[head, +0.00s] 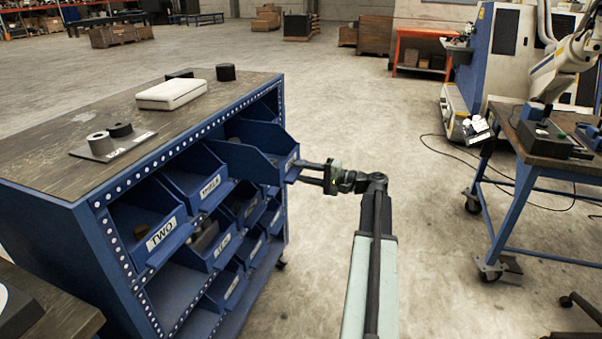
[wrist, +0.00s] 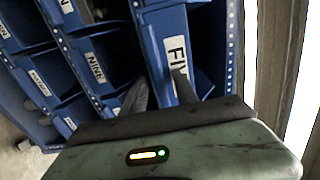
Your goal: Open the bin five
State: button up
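Bin five (head: 245,160) is a blue open-topped bin in the top row at the far right of the cabinet. It sticks well out past the cabinet front, and its inside shows from above. Its label FIVE shows in the wrist view (wrist: 177,58), partly covered by one finger. My gripper (head: 300,172) is at the front of this bin, with one finger above its front lip and one below. In the wrist view the fingers (wrist: 160,88) stand apart with blue bin front between them. The exact contact is partly hidden.
The blue cabinet (head: 60,207) holds several other bins, including bin two (head: 158,236) and bin three (head: 212,186). A white box (head: 171,94) and dark parts lie on its top. Open floor (head: 330,90) lies beyond; a wheeled workbench (head: 520,190) stands at right.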

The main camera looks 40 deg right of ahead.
jog(key=shift+a, duration=0.15)
jog(key=v, duration=0.7)
jog(key=shift+s+d, duration=0.3)
